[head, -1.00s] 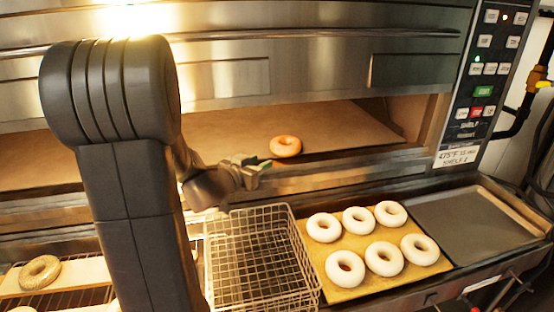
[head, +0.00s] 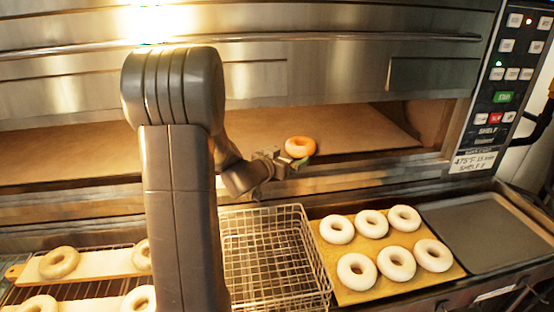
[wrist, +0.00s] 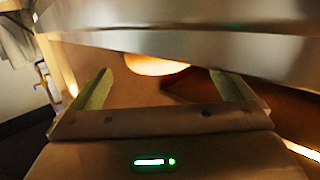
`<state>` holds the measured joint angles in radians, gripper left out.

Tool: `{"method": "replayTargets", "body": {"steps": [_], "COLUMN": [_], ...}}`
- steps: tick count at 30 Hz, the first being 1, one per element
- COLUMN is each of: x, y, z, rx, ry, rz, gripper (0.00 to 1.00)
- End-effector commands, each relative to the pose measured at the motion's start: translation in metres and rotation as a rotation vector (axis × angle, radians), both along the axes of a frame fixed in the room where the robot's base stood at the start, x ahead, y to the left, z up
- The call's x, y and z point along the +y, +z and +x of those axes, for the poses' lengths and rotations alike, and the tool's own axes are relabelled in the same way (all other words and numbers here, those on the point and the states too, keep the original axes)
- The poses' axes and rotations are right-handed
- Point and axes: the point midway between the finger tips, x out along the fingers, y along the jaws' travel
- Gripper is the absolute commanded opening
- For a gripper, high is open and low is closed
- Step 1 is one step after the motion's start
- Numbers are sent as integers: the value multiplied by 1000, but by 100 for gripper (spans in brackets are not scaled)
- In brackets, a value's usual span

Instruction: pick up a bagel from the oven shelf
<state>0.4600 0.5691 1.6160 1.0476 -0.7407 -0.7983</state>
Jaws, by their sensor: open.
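One browned bagel (head: 300,147) lies on the oven shelf (head: 360,128), near its front edge. My gripper (head: 291,163) is open at the oven mouth, just in front and to the left of this bagel. In the wrist view the two green-lined fingers of my gripper (wrist: 160,90) are spread apart. The bagel (wrist: 156,66) shows beyond and between them. Its upper part is hidden behind a metal oven edge, and I cannot tell whether a finger touches it.
A metal oven front edge (wrist: 190,45) crosses close above the fingers. An empty wire basket (head: 270,255) stands below the oven mouth. Several pale bagels lie on a wooden board (head: 342,292), with a bare grey tray (head: 475,235) to its right. More bagels lie on boards (head: 100,266) at lower left.

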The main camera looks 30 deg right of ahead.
Motion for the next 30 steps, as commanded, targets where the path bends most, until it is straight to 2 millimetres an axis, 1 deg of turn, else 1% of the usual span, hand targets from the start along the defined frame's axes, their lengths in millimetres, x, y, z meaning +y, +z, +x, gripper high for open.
{"method": "replayTargets", "body": {"steps": [1,3,9,15,23,24,28,29,30], "x": [-10,-21,-45,-55,-56,-56,-56,-56,-56], "y": [-1,-2,-7,-9,-9,-9,-9,-9,-9], "z": [4,10,23,28,29,29,29,29,29], "rx": [1,0,0,0,0,0,0,0,0], "ry": [-3,-3,-2,0,0,0,0,0,0], "rz": [-1,0,0,0,0,0,0,0,0], "gripper": [100,100,100,100,100,98,72,70,70]}}
